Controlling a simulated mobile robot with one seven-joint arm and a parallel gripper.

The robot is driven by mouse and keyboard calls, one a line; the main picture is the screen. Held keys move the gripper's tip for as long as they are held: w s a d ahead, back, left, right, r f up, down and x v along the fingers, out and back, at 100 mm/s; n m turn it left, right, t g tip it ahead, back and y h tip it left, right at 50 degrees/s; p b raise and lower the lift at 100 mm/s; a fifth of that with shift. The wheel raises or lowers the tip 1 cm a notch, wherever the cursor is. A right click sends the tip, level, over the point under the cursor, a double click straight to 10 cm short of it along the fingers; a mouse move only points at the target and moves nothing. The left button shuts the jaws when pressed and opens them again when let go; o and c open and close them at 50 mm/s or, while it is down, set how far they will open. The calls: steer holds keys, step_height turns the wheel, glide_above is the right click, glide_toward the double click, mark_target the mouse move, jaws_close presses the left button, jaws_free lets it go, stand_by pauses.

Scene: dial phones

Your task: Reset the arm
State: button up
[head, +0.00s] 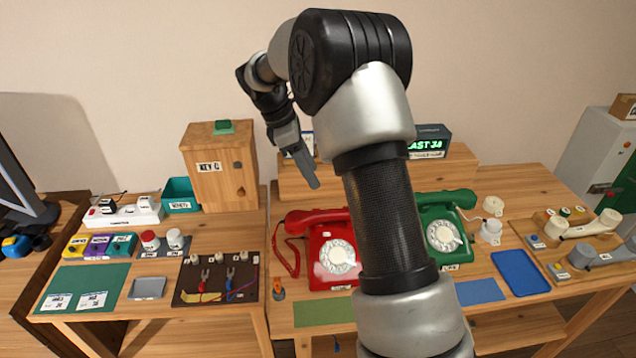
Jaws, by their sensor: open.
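My arm rises through the middle of the head view and bends over to the left at the top. My gripper (308,165) hangs from it, pointing down, above the back of the table and to the left of the arm. It is open, with nothing seen in it, and its fingers partly overlap in this view. It is apart from the red dial phone (330,252), which sits below it on the table. The green dial phone (441,228) stands to the right, partly hidden behind my arm.
A wooden key cabinet (219,180) stands left of my gripper, and a wooden riser (455,168) lies behind the phones. A dark wire board (214,279), a blue tray (520,272) and a green mat (322,312) lie on the table (215,322).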

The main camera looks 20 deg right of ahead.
steer(key=shift+a+r, duration=0.2)
steer(key=shift+r, duration=0.3)
steer(key=s+a+r+m+t+y+p, duration=0.1)
steer(key=s+r+m+t+p, duration=0.1)
steer(key=s+r+m, duration=0.4)
steer(key=s+a+r+m+t+y+p, duration=0.2)
steer(key=s+r+m, duration=0.3)
steer(key=s+r, duration=0.8)
steer(key=s+p, duration=0.1)
steer(key=s, duration=0.4)
steer(key=shift+a+m+t, duration=0.25)
steer(key=shift+m+t, duration=0.15)
steer(key=s+m, duration=0.1)
steer(key=s, duration=0.1)
steer(key=s+a+m+t+y, duration=0.1)
steer(key=s, duration=0.1)
steer(key=s+m+p, duration=0.1)
steer(key=s, duration=0.1)
steer(key=shift+s+a+f+m+t+y, duration=0.2)
steer(key=shift+s+f+m+t+y, duration=0.1)
steer(key=shift+s+f, duration=0.05)
steer(key=shift+c, duration=0.2)
steer(key=shift+s+f, duration=0.1)
steer(key=shift+s, duration=0.1)
steer(key=c, duration=0.4)
steer(key=shift+o, duration=0.2)
steer(key=shift+a+f, duration=0.15)
